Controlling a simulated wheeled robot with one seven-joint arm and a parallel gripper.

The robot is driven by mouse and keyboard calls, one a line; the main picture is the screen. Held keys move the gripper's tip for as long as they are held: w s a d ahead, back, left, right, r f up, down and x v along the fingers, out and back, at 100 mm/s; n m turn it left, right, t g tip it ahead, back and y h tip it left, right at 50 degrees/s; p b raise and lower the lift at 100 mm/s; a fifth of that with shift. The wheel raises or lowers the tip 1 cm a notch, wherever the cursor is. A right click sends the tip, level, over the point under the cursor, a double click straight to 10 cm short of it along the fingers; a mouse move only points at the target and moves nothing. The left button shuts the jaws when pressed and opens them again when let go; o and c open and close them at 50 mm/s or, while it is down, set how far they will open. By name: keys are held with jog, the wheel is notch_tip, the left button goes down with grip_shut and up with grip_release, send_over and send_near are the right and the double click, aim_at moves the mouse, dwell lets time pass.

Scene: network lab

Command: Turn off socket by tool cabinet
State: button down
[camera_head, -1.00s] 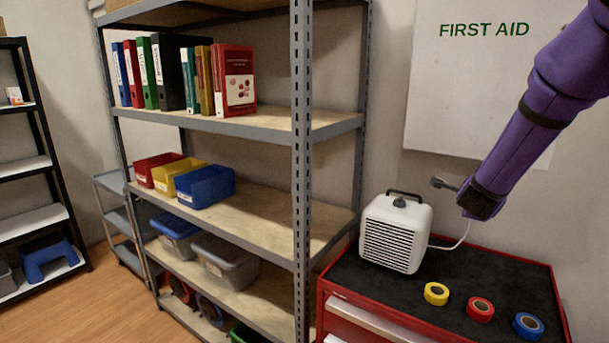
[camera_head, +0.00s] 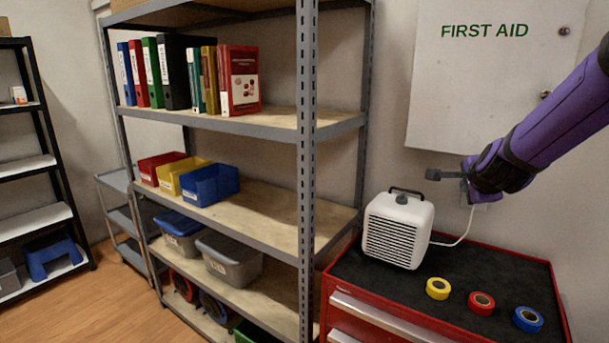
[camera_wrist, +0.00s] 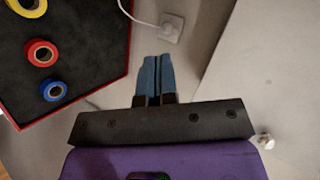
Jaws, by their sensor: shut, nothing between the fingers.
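The wall socket (camera_wrist: 171,28) is a pale plate with a white plug in it, at the top of the wrist view. Its switch position is too small to tell. My gripper (camera_wrist: 157,58) is shut and empty, its blue fingertips just below the socket in that view; I cannot tell whether they touch it. In the head view my arm's end hides most of the socket. The red tool cabinet (camera_head: 405,306) stands at the lower right there, with a black top, and shows at the upper left of the wrist view (camera_wrist: 88,103).
A white heater (camera_head: 398,230) stands on the cabinet, its white cord (camera_head: 455,242) running up the wall. Yellow (camera_head: 438,288), red (camera_head: 481,302) and blue (camera_head: 528,319) tape rolls lie in front. The white first aid box (camera_head: 480,80) is above; a grey shelf (camera_head: 306,200) stands left.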

jog(key=s+a+r+n+g+y, duration=0.1)
jog(key=s+a+r+n, duration=0.1)
jog(key=s+n, duration=0.15)
jog(key=s+a+r+n+y, duration=0.2)
jog(key=s+n, duration=0.1)
jog(key=s, duration=0.2)
jog(key=s+a+r+n+g+y, duration=0.1)
jog(key=s+a+r+n, duration=0.15)
jog(key=s, duration=0.25)
jog(key=s+n+g+h, duration=0.1)
jog(key=s+n+g, duration=0.2)
jog(key=s+n, duration=0.6)
jog(key=s, duration=1)
jog(key=shift+a+f+g, duration=0.15)
jog(key=shift+a+g, duration=0.1)
jog(key=shift+g, duration=0.15)
jog(key=shift+a, duration=0.1)
